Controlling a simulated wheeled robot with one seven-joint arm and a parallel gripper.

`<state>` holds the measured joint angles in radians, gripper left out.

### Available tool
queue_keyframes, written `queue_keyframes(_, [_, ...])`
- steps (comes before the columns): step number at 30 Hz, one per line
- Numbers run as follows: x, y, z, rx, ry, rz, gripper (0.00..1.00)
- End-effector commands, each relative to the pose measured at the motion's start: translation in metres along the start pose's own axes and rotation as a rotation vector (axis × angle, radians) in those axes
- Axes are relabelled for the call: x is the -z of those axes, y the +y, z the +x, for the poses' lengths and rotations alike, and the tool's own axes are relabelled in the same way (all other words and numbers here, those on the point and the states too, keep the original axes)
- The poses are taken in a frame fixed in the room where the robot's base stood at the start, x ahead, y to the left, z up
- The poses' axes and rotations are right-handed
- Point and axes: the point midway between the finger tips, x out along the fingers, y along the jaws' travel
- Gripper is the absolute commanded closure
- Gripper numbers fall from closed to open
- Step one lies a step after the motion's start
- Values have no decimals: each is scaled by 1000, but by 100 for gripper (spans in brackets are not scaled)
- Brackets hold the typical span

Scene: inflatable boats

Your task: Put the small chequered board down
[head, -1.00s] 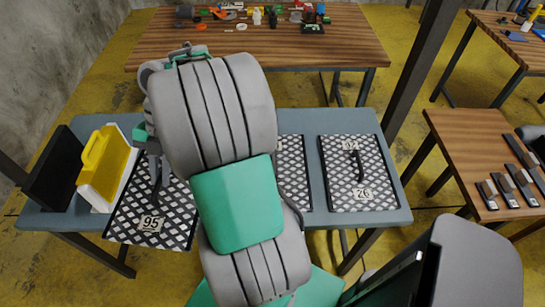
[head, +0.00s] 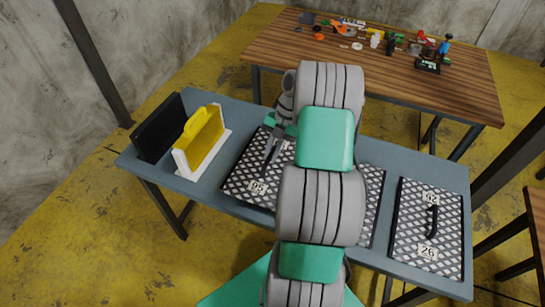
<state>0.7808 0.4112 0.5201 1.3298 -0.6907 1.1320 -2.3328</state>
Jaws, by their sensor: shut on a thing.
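The small chequered board (head: 241,184), black and white with a "95" label, is at the left middle of the blue-grey table (head: 205,190). My gripper (head: 271,158) is over this board, shut on it, its fingers pointing down to the board's middle. The grip point is small and partly hidden. The board's front edge lies near the table's front edge; whether its underside touches the tabletop I cannot tell. My arm hides the board's right side.
A second chequered board (head: 374,190) shows partly behind my arm. A third (head: 405,245) with a black handle lies at the right. A yellow handled panel (head: 204,142) in a white holder and a black panel (head: 158,128) stand at the left. A wooden table (head: 290,48) holds small items behind.

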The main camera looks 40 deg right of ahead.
Motion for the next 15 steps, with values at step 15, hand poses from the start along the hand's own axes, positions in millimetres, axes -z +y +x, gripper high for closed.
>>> queue_keyframes(15, [-12, -6, 29, 0, -1, 1, 100])
